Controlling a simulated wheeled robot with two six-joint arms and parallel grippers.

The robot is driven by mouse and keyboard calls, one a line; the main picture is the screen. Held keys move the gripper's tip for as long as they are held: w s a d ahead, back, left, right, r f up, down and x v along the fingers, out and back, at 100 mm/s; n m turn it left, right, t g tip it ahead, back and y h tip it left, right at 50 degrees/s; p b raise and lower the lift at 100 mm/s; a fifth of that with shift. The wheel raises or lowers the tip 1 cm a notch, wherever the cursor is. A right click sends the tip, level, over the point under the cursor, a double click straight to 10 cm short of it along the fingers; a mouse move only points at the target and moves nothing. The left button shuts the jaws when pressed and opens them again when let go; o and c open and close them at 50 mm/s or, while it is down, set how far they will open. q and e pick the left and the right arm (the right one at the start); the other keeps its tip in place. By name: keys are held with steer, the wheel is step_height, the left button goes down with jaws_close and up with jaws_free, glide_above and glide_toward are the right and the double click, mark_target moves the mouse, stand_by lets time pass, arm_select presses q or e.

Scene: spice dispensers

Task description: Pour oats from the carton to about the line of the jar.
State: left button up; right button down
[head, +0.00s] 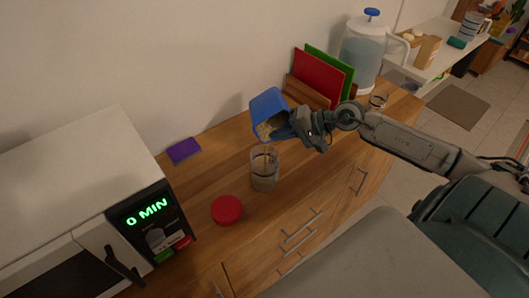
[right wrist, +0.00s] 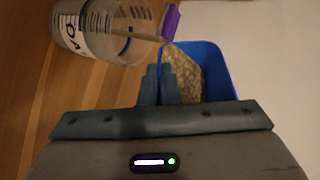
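A blue carton (head: 269,103) is tilted with its open mouth toward the clear jar (head: 264,178). Tan oats (head: 264,131) show inside the mouth. My right gripper (head: 297,126) is shut on the carton and holds it above and slightly right of the jar. In the right wrist view, the fingers (right wrist: 159,86) meet the carton wall (right wrist: 222,66), with oats (right wrist: 186,72) inside. The jar (right wrist: 75,35) stands upright there with dark lettering. A thin brown streak crosses it; I cannot tell whether it is falling oats or the line. The jar's fill level is unclear. My left gripper is not in view.
A red lid (head: 227,210) lies on the wooden counter (head: 200,185) left of the jar. A microwave (head: 70,180) stands at the left, and a purple block (head: 184,150) lies by the wall. Red and green boards (head: 318,78) and a water dispenser (head: 364,55) stand behind the gripper.

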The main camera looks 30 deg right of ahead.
steer(key=shift+s+a+n+t+b, duration=0.1)
steer(key=shift+s+n+t+b, duration=0.15)
steer(key=shift+n+t+b, duration=0.45)
stand_by(3.9)
